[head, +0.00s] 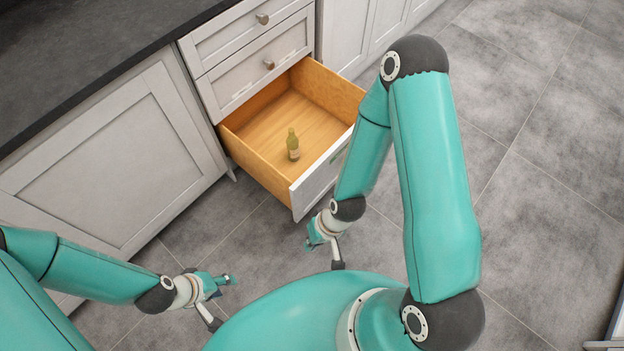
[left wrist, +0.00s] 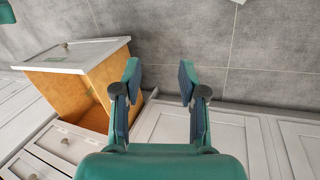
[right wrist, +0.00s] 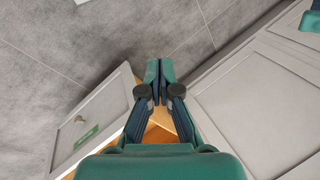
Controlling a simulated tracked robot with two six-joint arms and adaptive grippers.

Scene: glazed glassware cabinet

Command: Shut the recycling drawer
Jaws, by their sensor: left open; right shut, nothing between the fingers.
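The recycling drawer (head: 262,172) is pulled out of the cabinet, with wooden inner walls and a pale front (head: 313,190). A greenish bottle (head: 293,146) stands upright inside it. In the right wrist view the drawer front (right wrist: 103,108) shows a knob and a green label. My right gripper (head: 309,243) is shut and empty, out in front of the drawer's near corner; its fingers (right wrist: 158,72) overlap the drawer in its wrist view. My left gripper (head: 226,280) is open and empty over the floor; the drawer also shows left of its fingers in the left wrist view (left wrist: 92,82).
Two shut drawers with knobs (head: 250,30) sit above the open one. A cabinet door (head: 110,160) lies to the left under a dark worktop (head: 80,50). Grey tiled floor (head: 540,170) is clear to the right. My right arm hides part of the drawer front.

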